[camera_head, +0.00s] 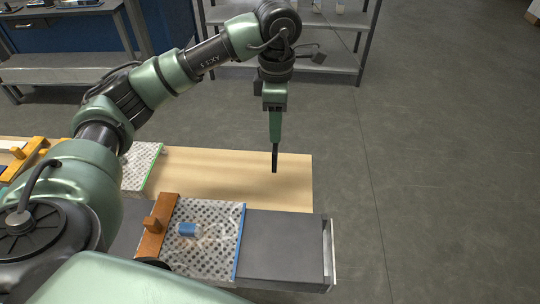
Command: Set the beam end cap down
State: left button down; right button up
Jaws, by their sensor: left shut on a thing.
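My left gripper (275,165) hangs pointing down above the pale wooden board (295,192), near its right end. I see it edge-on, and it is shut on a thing. A narrow dark piece shows at its tip; I take it for the beam end cap, but its shape and the grip are mostly hidden. The tip appears to be clear of the board, though the height is hard to judge. My right gripper is not in view.
A dark grey beam (283,244) with a pale end lies in front of the board. A shelf rack (345,62) stands behind. Floor on the right is clear.

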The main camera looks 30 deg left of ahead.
aim_at(275, 146)
pick_arm(q)
notch_tip(275, 146, down, 8)
jog(key=shift+s+r+p, duration=0.1)
jog(key=shift+p, duration=0.45)
jog(key=shift+f, duration=0.6)
notch_tip(275, 146, down, 4)
jog(key=shift+f+p, duration=0.1)
jog(key=shift+p, duration=0.3)
jog(key=shift+f, duration=0.15)
jog(key=c, duration=0.7)
grip_release()
jog(key=shift+c, duration=0.2)
